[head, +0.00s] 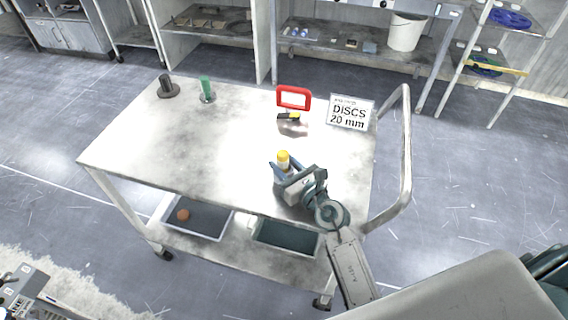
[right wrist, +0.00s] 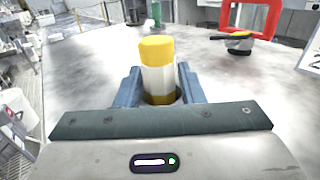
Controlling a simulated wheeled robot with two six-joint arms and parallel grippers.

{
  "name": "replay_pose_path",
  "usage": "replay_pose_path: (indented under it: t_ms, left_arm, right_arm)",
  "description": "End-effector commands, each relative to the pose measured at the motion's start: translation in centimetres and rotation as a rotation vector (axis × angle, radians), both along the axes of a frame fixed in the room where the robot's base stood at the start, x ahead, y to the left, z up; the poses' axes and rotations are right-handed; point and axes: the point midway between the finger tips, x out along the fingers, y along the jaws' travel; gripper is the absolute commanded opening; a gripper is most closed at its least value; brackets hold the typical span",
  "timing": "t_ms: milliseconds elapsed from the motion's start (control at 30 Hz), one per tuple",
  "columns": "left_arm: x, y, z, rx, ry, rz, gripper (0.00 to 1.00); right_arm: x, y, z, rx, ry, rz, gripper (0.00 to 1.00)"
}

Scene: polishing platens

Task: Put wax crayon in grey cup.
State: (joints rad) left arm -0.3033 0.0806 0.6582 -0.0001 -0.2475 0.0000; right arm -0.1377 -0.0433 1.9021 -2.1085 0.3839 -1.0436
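The wax crayon (head: 283,158) is a short upright stick with a yellow top and a white wrapper. It also stands between my fingers in the right wrist view (right wrist: 158,66). My right gripper (head: 287,172) is low over the cart's near right part, its blue-grey fingers close against both sides of the crayon. I cannot tell whether the crayon's foot touches the cart top. A dark grey upright cylinder on a wide round foot (head: 167,88) stands at the cart's far left corner; it may be the grey cup, but its opening is not clear. My left gripper is not in view.
On the cart top (head: 150,135) stand a green upright piece (head: 206,88), a red frame (head: 293,97), a small yellow-and-black item (head: 290,117) and a "DISCS 20 mm" sign (head: 349,112). A rail (head: 405,150) bounds the right side. The left and middle are clear.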

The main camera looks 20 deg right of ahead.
Motion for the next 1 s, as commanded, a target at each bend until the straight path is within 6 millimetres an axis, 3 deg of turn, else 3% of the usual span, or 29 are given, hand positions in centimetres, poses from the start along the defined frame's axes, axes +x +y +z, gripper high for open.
replay_pose_path:
  t_ms: [67, 433, 1000]
  left_arm:
    - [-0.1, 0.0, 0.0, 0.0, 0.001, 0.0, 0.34]
    - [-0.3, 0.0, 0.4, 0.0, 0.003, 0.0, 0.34]
    - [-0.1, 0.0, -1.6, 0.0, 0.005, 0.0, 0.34]
  right_arm:
    - [0.0, 0.0, 0.1, 0.0, 0.0, 0.0, 0.5]
    - [-0.1, 0.0, 0.5, 0.001, 0.0, 0.0, 0.5]
    - [-10.1, -3.4, 0.1, -0.002, 0.002, 0.001, 0.5]
